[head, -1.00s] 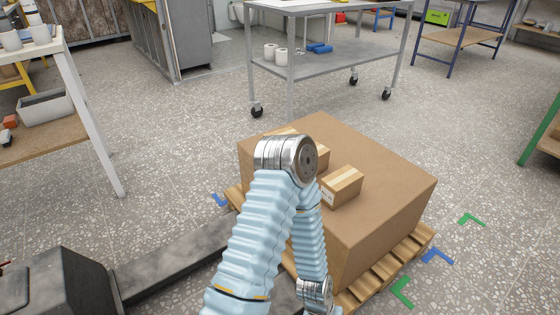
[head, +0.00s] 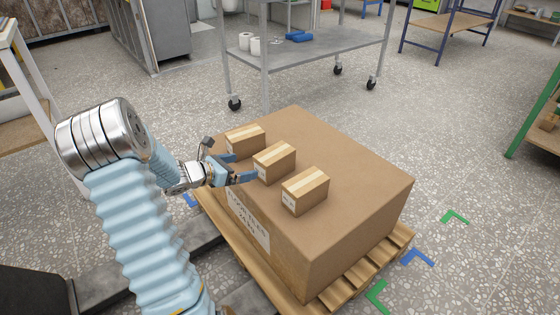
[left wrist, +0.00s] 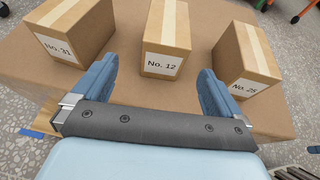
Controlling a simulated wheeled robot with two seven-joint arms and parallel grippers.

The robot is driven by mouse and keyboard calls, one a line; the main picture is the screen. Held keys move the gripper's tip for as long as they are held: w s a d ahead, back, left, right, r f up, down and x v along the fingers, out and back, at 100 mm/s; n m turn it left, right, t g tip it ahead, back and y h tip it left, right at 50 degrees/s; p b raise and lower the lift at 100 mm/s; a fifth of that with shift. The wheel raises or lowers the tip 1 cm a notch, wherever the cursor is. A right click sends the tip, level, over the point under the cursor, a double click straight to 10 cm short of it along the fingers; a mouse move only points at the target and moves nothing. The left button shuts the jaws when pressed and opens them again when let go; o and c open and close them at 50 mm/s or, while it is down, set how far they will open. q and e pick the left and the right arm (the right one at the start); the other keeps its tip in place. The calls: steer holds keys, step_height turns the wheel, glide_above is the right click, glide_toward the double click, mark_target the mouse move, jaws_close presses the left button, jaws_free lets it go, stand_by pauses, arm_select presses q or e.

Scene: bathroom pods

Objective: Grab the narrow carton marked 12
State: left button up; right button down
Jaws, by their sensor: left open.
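The narrow carton marked "No. 12" (left wrist: 165,38) stands in the middle of a row of three, on a large brown box (head: 350,180). It is the middle carton in the head view (head: 274,162). My left gripper (head: 245,167) is open and empty at the box's left edge, facing the carton's labelled end. In the left wrist view its two blue fingers (left wrist: 157,72) are spread, with the carton ahead between their lines. The fingers appear short of the carton. My right gripper is not in view.
Carton "No. 31" (left wrist: 75,28) stands on the left in the wrist view. Another carton (left wrist: 246,58), whose label seems to read 26, stands on the right. The large box sits on a wooden pallet (head: 345,290). A grey wheeled table (head: 320,55) stands behind.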

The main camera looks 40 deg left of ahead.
mark_target(258, 164)
arm_select(q)
steer(key=x, duration=0.7)
steer(key=shift+d+f, duration=0.1)
steer(key=shift+d, duration=0.05)
steer(key=x, duration=0.5)
steer(key=shift+d+f, duration=0.3)
steer(key=shift+c, duration=0.5)
steer(key=shift+r, duration=0.1)
steer(key=c, duration=1.2)
steer(key=shift+o, duration=0.2)
